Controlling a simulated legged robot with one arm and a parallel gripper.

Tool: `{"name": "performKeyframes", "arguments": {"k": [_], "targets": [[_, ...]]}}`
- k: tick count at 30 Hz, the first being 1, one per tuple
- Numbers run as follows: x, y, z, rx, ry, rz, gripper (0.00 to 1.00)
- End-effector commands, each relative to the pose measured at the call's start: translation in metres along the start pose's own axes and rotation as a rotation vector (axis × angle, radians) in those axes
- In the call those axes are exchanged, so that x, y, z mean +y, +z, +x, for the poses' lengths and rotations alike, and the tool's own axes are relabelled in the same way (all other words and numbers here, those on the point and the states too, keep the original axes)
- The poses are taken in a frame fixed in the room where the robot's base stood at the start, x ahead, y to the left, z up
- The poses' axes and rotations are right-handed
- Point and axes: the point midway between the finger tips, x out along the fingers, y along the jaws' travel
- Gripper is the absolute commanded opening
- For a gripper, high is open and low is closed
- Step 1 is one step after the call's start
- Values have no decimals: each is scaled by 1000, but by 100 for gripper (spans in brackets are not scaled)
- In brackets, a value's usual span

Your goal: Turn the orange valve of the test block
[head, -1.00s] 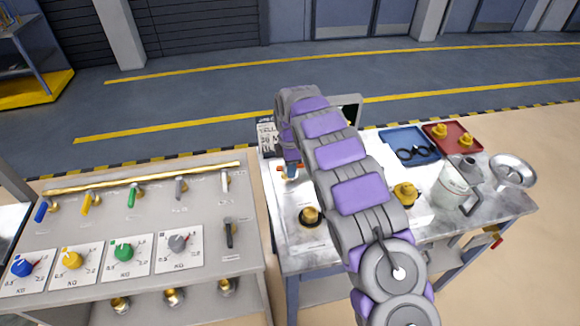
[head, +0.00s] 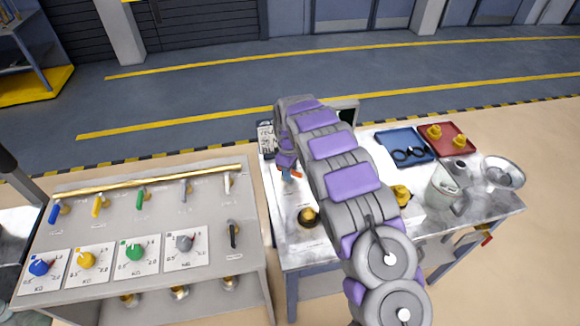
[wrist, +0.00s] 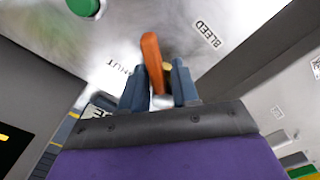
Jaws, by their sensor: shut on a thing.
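The orange valve handle (wrist: 152,62) stands between the two blue-grey fingers of my gripper (wrist: 159,84) in the wrist view. My gripper is shut on the handle, with a brass part (wrist: 167,69) just beside it. In the head view only a bit of the orange valve (head: 297,173) shows, at my gripper (head: 288,172) on the left part of the worktable. My arm hides much of the test block there. In the wrist view, a "BLEED" label (wrist: 207,34) lies right of the handle and a partly hidden label ending in "HUT" lies left of it.
A green button (wrist: 87,7) is at the wrist view's top left. On the worktable are a blue tray (head: 393,138), a red tray (head: 462,134), a pitcher (head: 440,187), a funnel (head: 503,172) and yellow caps. A valve panel (head: 214,210) stands to the left.

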Motion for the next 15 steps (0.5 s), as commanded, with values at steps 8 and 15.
{"name": "performKeyframes", "arguments": {"k": [8,15], "targets": [[-2,-4,-5,11,6,260,0],[-5,-5,-5,11,6,481,0]]}}
